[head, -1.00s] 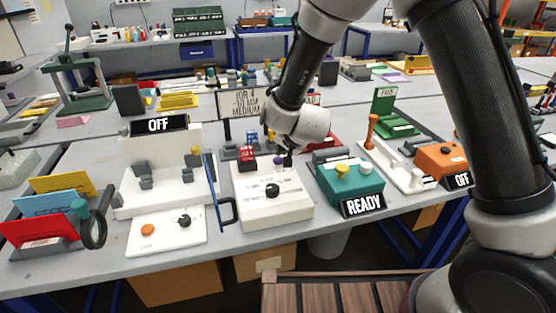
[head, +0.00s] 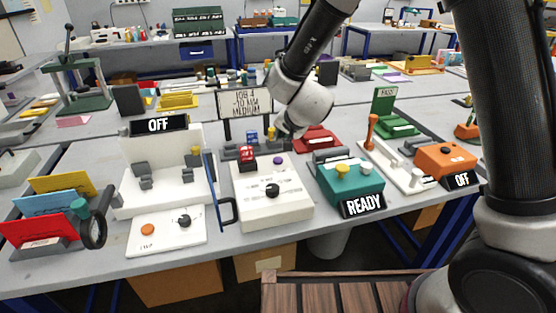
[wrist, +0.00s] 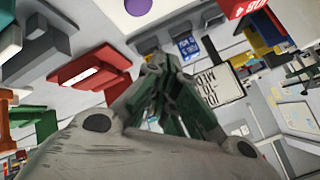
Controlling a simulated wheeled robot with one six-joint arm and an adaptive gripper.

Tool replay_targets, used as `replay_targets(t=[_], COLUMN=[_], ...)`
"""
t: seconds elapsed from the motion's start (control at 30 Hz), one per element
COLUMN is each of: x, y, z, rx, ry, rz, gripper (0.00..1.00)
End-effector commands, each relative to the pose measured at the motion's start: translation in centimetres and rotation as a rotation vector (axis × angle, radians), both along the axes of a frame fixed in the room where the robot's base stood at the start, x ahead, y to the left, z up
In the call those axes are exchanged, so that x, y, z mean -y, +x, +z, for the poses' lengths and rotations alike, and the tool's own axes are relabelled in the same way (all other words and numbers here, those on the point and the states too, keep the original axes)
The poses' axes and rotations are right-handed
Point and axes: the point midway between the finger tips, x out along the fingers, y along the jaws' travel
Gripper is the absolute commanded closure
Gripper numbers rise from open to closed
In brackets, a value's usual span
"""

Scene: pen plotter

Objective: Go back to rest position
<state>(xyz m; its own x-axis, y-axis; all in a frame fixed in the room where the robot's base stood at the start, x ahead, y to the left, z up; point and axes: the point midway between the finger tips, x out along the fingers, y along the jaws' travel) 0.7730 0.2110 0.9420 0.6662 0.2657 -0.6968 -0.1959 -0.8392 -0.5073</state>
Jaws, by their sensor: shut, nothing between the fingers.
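My gripper (head: 287,132) is at the end of the raised arm, above and behind the right side of a white machine (head: 262,212). The machine carries a black knob (head: 272,191) and a purple button (head: 278,160). In the wrist view my gripper (wrist: 158,68) has its dark fingers together, with nothing between them. It hangs clear of the machine. A job sign (head: 245,103) stands behind the machine and shows at the right in the wrist view (wrist: 217,84). A red block (head: 247,154) sits at the machine's back left.
A teal box (head: 350,186) with a READY sign (head: 363,205) stands to the right, and a white machine with an OFF sign (head: 160,124) to the left. An orange box (head: 446,160) is farther right. Red, blue and yellow holders (head: 35,229) stand at far left.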

Motion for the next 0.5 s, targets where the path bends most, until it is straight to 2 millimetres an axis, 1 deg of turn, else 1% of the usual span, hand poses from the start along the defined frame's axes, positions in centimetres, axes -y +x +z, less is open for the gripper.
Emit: replay_targets(t=[0.23, 0.33, 0.37, 0.43, 0.47, 0.5], x=[0.0, -0.3, -0.5, -1.0, -1.1, -1.1], y=[0.0, -0.5, -0.8, -2.1, -2.9, -4.3], z=[0.0, -0.4, -0.6, -1.4, -2.0, -2.8], rx=[0.0, -0.023, -0.038, -0.09, -0.121, -0.167], ry=[-0.001, 0.002, 0.001, -0.01, -0.02, -0.04], rz=[0.001, 0.018, 0.033, 0.094, 0.13, 0.183], gripper=[1.0, 1.0, 1.0, 1.0, 1.0, 1.0])
